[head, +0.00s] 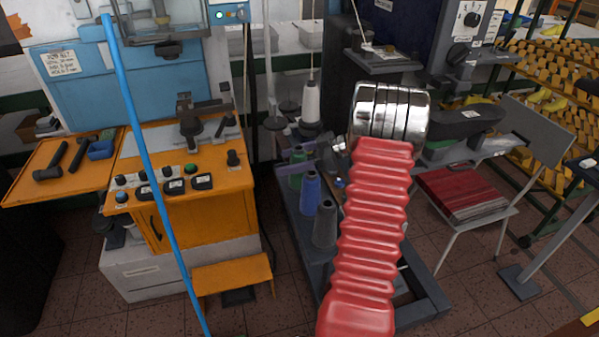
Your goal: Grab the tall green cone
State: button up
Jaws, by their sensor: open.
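The green cone (296,181) stands on the dark thread stand, behind a blue cone. It is partly covered by my gripper, and its upper part is hard to make out. My gripper (283,161) has two purple fingers, spread apart, that reach left from behind my metal wrist. The fingers overlap the top area of the green cone in the picture. I cannot tell whether they touch it or how their depth compares. Nothing is seen held between them.
A blue cone (310,192) and a dark grey cone (325,224) stand close in front of the green one. A white cone (311,102) stands behind. A blue pole (143,145) crosses the left.

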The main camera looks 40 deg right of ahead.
jog(key=shift+w+a+f, duration=0.15)
jog(key=shift+w+a, duration=0.1)
jog(key=shift+w, duration=0.05)
dwell(0.4)
jog(key=c, duration=1.3)
